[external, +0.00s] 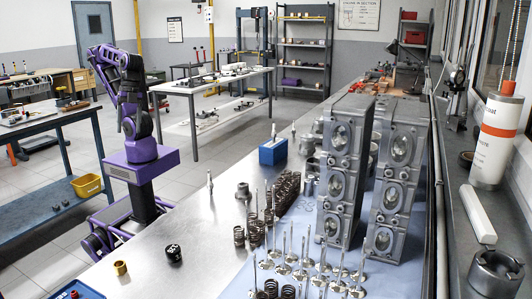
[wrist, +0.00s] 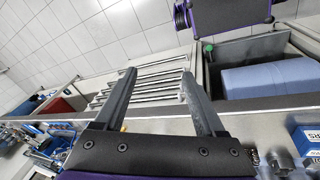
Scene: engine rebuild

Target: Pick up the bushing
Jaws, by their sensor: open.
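A small brass-coloured ring (external: 120,267), which looks like the bushing, stands alone on the metal workbench (external: 190,250), near its front left edge in the external view. My gripper (wrist: 158,82) shows in the wrist view with two dark fingers spread wide apart and nothing held between them. In the external view my purple and black arm is folded up beyond the bench's left edge, well away from the ring. Its fingers are hard to make out there. I cannot make out the bushing in the wrist view.
A black cap-like part (external: 173,253) stands right of the ring, and a blue tray (external: 78,291) is at the corner. Springs (external: 285,192), valves (external: 320,265) and two cylinder heads (external: 343,170) crowd the right. The wrist view shows several metal rods (wrist: 150,80) and a blue roll (wrist: 265,80).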

